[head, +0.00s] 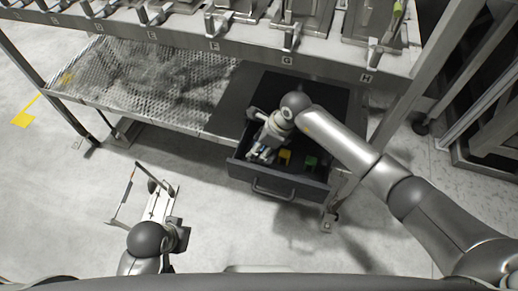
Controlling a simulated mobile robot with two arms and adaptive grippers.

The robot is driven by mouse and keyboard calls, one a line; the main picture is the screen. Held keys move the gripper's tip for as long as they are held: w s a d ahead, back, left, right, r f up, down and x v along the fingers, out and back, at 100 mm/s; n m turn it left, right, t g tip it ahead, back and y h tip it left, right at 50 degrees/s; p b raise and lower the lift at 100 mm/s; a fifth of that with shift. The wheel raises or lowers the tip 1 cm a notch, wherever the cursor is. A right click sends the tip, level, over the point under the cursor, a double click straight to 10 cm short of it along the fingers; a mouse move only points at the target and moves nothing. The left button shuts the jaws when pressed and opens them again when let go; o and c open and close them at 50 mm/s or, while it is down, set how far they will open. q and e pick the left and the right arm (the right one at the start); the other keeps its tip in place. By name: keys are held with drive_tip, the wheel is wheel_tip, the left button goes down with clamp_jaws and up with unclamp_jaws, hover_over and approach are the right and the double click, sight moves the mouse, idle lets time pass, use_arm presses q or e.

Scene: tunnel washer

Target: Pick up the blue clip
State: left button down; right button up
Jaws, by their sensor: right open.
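An open dark drawer (240,172) under the workbench holds small coloured clips. A yellow clip (285,157) and a green clip (310,162) show in it. My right gripper (260,152) reaches down into the left part of the drawer, left of the yellow clip. It is open. A small bluish patch, likely the blue clip (268,149), shows at its fingers, mostly hidden by them; I cannot tell whether they touch it. My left gripper (139,190) is open and empty over the floor at lower left, well away from the drawer.
The drawer's front has a handle (272,192). A perforated metal shelf (150,85) lies left of the drawer. The bench edge (215,47) with lettered stations runs above. A metal post (425,75) stands right. The floor in front is clear.

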drive_tip(key=shift+c, duration=0.3)
drive_tip(key=c, duration=0.9)
